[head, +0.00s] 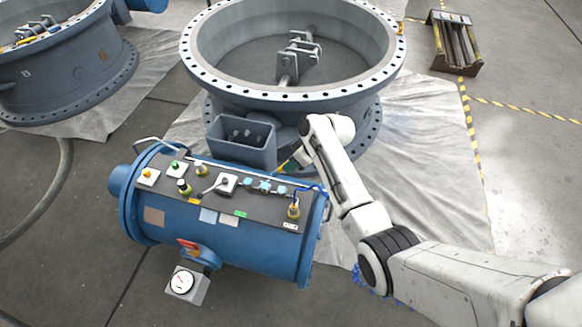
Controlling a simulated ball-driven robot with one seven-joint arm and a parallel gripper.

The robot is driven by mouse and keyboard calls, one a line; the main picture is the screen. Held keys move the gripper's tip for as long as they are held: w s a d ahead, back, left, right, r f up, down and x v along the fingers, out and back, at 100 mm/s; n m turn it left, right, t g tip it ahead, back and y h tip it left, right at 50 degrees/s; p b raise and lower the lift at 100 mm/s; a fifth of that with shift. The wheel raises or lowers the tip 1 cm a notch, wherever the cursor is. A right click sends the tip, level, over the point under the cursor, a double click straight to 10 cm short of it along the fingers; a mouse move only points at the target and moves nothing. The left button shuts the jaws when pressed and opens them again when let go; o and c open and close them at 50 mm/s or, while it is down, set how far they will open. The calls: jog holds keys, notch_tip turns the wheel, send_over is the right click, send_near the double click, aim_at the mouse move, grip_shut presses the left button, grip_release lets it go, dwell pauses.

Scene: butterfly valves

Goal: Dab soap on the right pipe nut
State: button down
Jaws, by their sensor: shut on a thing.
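The blue cylindrical tank (220,235) lies in front of me with a dark panel on top. A brass nut (293,210) stands at the panel's right end, beside a blue hose; I take it as the right pipe nut. My gripper (297,159) is above and behind the panel's right part, apart from that nut. It is shut on a small brush-like tool (287,166) with an orange-yellow part and a greenish end. The fingers are small and partly hidden by my arm. I cannot make out soap on the tool or nut.
A grey open box (240,142) stands just behind the tank, left of my gripper. A large flanged valve (293,97) is behind it, another (62,75) at left. A gauge (183,283) sits at the tank's front.

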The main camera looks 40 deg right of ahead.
jog(key=shift+f, duration=0.1)
dwell(0.3)
jog(key=shift+f+b, duration=0.35)
jog(key=shift+b, duration=0.05)
jog(key=shift+w+a, duration=0.1)
